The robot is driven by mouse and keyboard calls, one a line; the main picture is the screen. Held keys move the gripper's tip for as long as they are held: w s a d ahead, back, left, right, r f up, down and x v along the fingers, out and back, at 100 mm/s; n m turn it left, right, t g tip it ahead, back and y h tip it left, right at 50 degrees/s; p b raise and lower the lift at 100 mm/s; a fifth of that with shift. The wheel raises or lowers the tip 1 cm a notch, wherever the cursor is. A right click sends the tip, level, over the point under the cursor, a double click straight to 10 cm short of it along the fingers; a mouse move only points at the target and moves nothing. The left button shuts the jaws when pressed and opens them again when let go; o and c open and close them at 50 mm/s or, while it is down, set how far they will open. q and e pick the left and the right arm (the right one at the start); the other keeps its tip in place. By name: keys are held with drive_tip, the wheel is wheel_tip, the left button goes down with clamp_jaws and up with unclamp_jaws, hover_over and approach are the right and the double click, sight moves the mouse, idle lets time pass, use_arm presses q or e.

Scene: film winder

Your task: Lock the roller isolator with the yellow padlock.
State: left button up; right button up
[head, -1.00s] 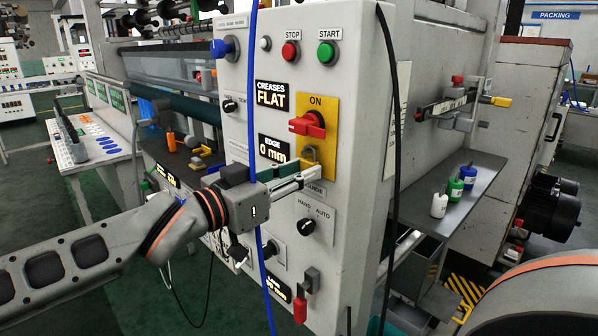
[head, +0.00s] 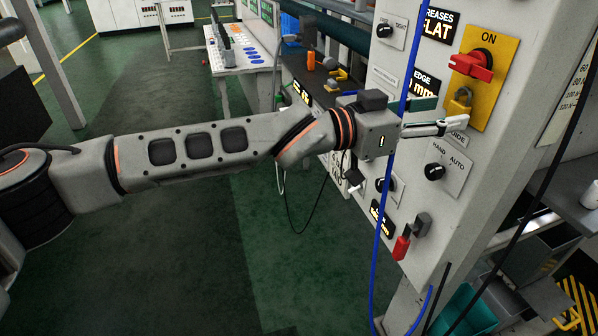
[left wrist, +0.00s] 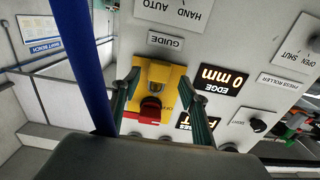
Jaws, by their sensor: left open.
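The roller isolator is a yellow plate (head: 496,75) marked ON, with a red handle (head: 471,65), on the grey panel. The yellow padlock (head: 460,101) sits low on that plate, below the handle; whether its shackle is fastened is unclear. My left gripper (head: 454,113) is open and empty, reaching in from the left at the padlock. In the left wrist view the panel shows upside down. There the padlock (left wrist: 158,74) lies between my spread fingers, above the red handle (left wrist: 151,109) in the picture. I cannot tell whether the fingers touch it. My right gripper is out of view.
A blue cable (head: 388,190) hangs in front of the panel, crossing by my left gripper. A hand/auto knob (head: 434,172) is below the gripper, and a red-handled switch (head: 402,247) is lower. A black cable (head: 510,245) runs down the right. Green floor is clear at left.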

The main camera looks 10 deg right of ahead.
use_arm(q)
drive_tip(key=a+p, duration=0.5)
drive_tip(key=a, duration=0.4)
drive_tip(key=w+a+f+n+t+y, duration=0.2)
drive_tip(key=w+a+f+n+y, duration=0.1)
drive_tip(key=a+f, duration=0.4)
drive_tip(key=w+a+f+n+t+y, duration=0.3)
drive_tip(key=a+f+y, duration=0.2)
drive_tip(key=a+f, duration=0.2)
drive_tip(key=shift+w+a+f+p, duration=0.25)
drive_tip(key=shift+a+f+p, duration=0.1)
drive_tip(key=shift+f+p, duration=0.15)
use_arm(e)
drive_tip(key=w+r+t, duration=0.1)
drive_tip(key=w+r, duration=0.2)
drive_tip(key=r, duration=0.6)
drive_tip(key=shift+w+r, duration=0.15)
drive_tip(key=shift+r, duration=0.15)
